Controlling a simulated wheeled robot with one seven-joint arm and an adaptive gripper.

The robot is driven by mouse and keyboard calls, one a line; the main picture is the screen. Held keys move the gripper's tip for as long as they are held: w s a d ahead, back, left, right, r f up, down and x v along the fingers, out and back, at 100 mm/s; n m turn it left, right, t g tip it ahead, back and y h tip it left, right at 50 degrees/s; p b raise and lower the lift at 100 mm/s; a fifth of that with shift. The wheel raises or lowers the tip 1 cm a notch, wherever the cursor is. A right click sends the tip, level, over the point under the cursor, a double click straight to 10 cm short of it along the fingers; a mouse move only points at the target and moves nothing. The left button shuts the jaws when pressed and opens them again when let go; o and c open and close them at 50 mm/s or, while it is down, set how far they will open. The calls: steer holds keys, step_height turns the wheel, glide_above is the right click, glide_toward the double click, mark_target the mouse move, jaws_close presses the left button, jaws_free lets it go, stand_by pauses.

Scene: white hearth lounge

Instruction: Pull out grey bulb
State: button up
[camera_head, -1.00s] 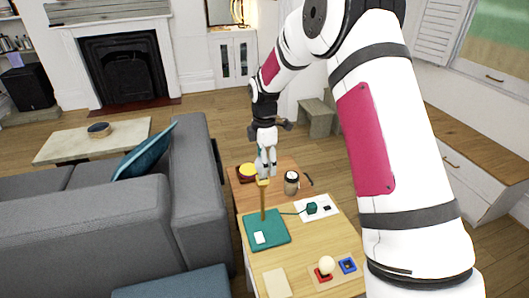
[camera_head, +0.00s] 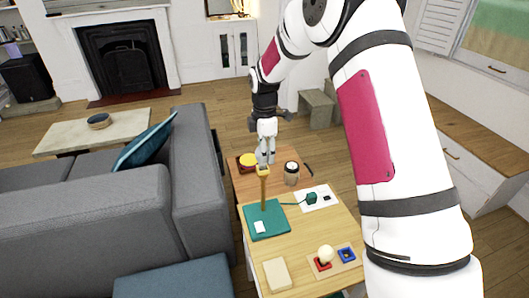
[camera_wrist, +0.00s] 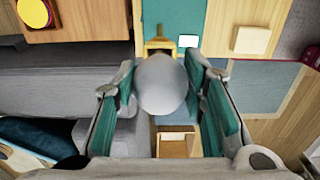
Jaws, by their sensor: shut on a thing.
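The grey bulb (camera_wrist: 162,84) is round and sits between the two teal-padded fingers of my gripper (camera_wrist: 162,92) in the wrist view. My gripper is shut on it. The lamp's yellow holder (camera_wrist: 160,45) shows just beyond the bulb; I cannot tell whether the bulb is still seated in it. In the head view my gripper (camera_head: 265,160) is at the top of the lamp's yellow post (camera_head: 264,188), which stands on a teal base (camera_head: 280,219). The bulb is hidden there by the fingers.
On the wooden table (camera_head: 308,228), a cream bulb (camera_head: 325,253) stands in a red holder (camera_head: 323,265) beside a blue holder (camera_head: 347,255). A jar (camera_head: 291,173), a green plug (camera_head: 311,198) and a yellow round thing (camera_head: 248,160) are near the lamp. A grey sofa (camera_head: 190,170) lies left.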

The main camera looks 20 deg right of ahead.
steer(key=shift+r, duration=0.2)
steer(key=shift+r+p, duration=0.3)
steer(key=shift+r, duration=1.75)
